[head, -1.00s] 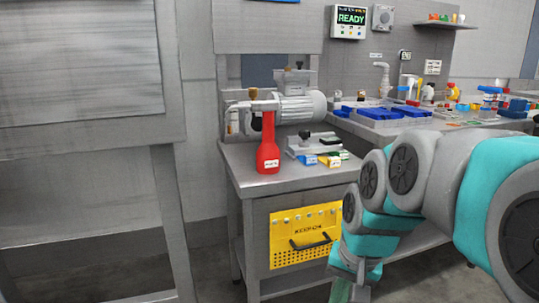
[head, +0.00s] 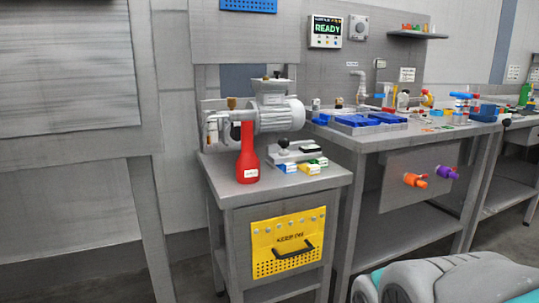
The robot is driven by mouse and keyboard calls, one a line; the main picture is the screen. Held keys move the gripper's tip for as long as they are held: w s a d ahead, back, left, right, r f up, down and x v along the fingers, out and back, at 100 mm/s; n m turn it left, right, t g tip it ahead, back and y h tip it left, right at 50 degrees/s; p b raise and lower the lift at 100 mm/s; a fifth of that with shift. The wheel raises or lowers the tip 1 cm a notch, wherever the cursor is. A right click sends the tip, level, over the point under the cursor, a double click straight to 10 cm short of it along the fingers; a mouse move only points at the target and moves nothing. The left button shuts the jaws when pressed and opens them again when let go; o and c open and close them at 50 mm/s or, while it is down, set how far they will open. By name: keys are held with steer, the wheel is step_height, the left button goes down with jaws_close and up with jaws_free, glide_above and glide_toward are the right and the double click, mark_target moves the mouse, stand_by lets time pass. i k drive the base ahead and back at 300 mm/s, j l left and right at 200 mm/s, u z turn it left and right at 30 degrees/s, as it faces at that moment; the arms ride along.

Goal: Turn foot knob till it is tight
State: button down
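No part is clearly marked as the foot knob, and I cannot tell which one it is. A brass-coloured knob (head: 231,103) sits on the pipe end of the grey motor unit (head: 277,116) on the small side table. A dark round knob (head: 284,143) tops the low grey fixture (head: 296,153) in front of that unit. An orange knob (head: 413,180) and a purple knob (head: 446,172) stick out from the panel under the long bench. My gripper is out of view; only arm links show at the bottom right, apart from all these.
A red bottle (head: 247,160) stands upright beside the motor unit. Small blue, yellow and green blocks (head: 304,167) lie near the fixture. A yellow perforated panel (head: 288,243) with a black handle fronts the side table (head: 336,177). The long bench (head: 375,139) carries blue trays and clutter.

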mark_target(284, 143)
steer(key=i+j, duration=0.1)
steer(key=j, duration=0.6)
steer(key=i+j, duration=0.1)
steer(key=j, duration=0.6)
steer(key=z, duration=0.05)
